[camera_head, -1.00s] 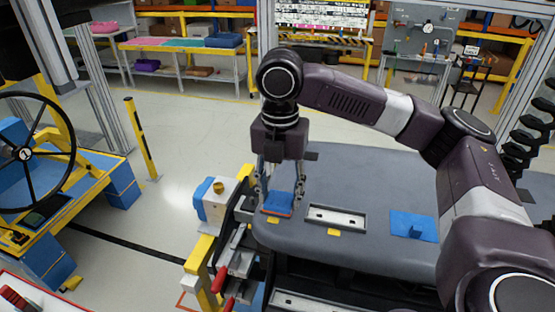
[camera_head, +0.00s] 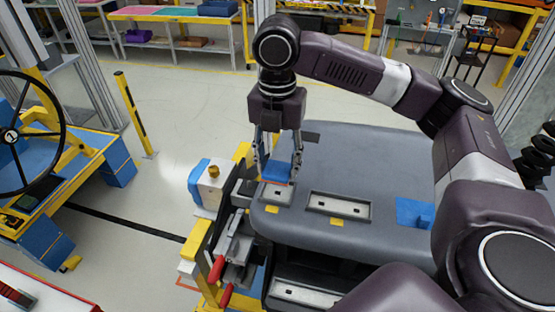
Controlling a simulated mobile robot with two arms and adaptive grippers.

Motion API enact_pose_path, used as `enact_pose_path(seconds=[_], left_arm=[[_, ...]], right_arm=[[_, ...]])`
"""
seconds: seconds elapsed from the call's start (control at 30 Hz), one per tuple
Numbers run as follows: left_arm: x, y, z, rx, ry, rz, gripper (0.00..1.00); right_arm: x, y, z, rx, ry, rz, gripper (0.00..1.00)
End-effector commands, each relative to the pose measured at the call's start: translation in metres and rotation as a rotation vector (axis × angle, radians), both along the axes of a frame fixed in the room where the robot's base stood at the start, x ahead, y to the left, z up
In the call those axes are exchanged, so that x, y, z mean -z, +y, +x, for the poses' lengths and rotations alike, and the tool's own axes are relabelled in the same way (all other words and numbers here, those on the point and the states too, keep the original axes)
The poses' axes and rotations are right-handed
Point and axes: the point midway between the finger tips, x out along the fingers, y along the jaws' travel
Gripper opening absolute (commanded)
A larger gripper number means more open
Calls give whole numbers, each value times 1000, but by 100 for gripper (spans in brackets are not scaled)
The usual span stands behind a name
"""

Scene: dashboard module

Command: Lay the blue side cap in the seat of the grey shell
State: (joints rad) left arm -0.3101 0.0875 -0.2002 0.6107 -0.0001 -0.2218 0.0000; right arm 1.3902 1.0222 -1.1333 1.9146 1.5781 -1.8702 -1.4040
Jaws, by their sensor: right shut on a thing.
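The blue side cap (camera_head: 277,170) is between the fingers of my right gripper (camera_head: 278,176), which is shut on it. An orange-red edge shows along its lower side. It is above the left end of the grey shell (camera_head: 365,165), and a light grey recessed seat (camera_head: 275,194) shows just below and in front of it. A small gap seems to lie between cap and seat; I cannot tell its exact height. My left gripper is not in view.
A second light grey recess (camera_head: 340,207) in the shell is empty. A blue piece with a raised block (camera_head: 414,213) lies at the shell's right. Red-handled clamps (camera_head: 218,268) and a white-and-blue unit (camera_head: 207,185) stand left of the shell. A steering wheel stand (camera_head: 30,135) is far left.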

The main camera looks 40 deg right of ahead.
Motion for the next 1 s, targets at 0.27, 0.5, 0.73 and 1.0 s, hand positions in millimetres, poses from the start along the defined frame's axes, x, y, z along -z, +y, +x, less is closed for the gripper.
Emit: enact_pose_path(seconds=[0.27, 0.5, 0.73, 1.0], left_arm=[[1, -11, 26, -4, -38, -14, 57], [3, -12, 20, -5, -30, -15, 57], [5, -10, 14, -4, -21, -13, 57], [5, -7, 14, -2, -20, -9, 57]], right_arm=[[24, 0, -1, 0, 1, -1, 19], [40, 0, 0, -1, -1, -1, 19], [48, 0, 0, -1, 0, 0, 19], [48, 0, 0, -1, -1, 0, 19]])
